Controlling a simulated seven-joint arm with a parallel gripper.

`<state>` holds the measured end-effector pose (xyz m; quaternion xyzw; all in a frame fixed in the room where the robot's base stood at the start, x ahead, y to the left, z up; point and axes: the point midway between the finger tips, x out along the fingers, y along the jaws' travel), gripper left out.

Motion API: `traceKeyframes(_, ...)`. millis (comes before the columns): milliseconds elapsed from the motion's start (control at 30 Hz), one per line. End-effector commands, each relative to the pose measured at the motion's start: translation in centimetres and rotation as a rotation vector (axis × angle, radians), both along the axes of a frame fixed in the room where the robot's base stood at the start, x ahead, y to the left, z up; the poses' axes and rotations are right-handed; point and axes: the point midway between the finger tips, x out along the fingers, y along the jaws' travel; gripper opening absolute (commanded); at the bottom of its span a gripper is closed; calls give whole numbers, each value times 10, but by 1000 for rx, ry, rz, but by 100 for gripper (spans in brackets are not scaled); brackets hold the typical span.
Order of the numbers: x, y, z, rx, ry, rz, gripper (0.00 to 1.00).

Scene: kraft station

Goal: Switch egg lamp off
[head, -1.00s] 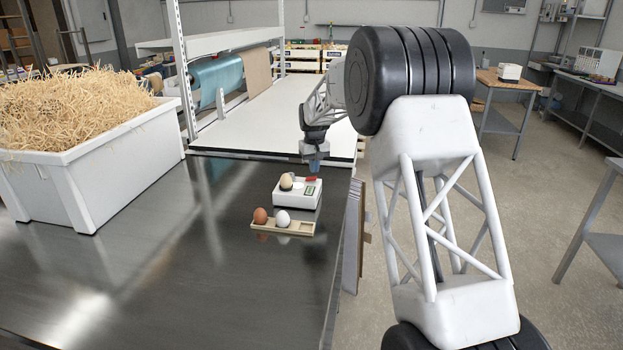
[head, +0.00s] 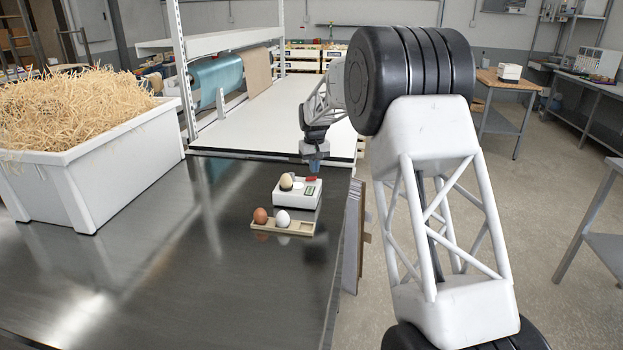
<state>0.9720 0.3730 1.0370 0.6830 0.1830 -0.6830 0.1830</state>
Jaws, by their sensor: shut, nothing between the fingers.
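The egg lamp (head: 297,198) is a small white box on the dark metal table, with a pale egg (head: 286,181) standing on its top left. I cannot tell whether the lamp is lit.
A wooden egg tray (head: 302,228) with a brown egg (head: 260,215) and a white egg (head: 282,218) lies in front of the lamp. A white bin (head: 120,150) of straw stands at left. The table's right edge is close to the lamp. The front middle of the table is clear.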

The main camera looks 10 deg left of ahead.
Motion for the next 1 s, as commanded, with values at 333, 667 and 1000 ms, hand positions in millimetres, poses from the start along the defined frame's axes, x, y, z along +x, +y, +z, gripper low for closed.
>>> traceKeyframes(333, 0, 0, 0, 0, 0, 0, 0)
traceKeyframes(667, 0, 0, -3, 0, 0, 0, 0)
traceKeyframes(1000, 0, 0, -7, 0, 1, 0, 0)
